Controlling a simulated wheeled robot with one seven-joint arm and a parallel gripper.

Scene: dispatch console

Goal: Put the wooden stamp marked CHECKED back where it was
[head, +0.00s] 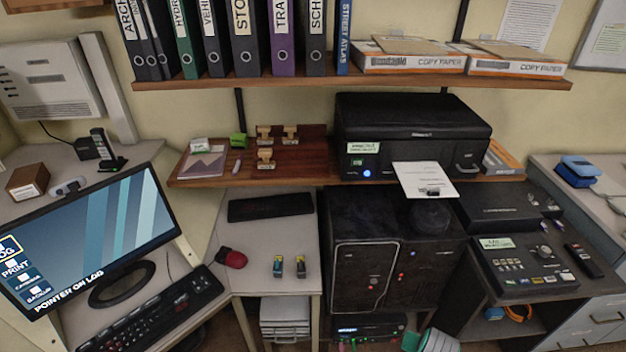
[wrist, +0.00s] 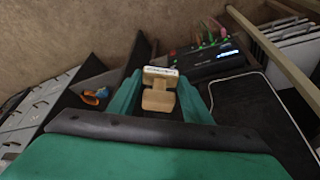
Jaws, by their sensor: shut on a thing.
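My gripper (wrist: 160,98) shows in the wrist view with its green fingers shut on a small pale wooden stamp (wrist: 159,77). The stamp has a light label with dark lettering too small to read. In the head view, three similar wooden stamps stand on the low brown shelf (head: 320,176): a back left stamp (head: 264,131), a back right stamp (head: 289,132) and a front stamp (head: 265,155). Their labels are too small to read. The held stamp and my fingertips do not show clearly in the head view.
A black printer (head: 410,135) with a sheet (head: 424,179) sticking out stands at the shelf's right. A green object (head: 238,140) and a purple-grey booklet (head: 203,164) lie at its left. An upper shelf (head: 380,80) with binders hangs above. A dark cabinet (head: 390,255) stands below.

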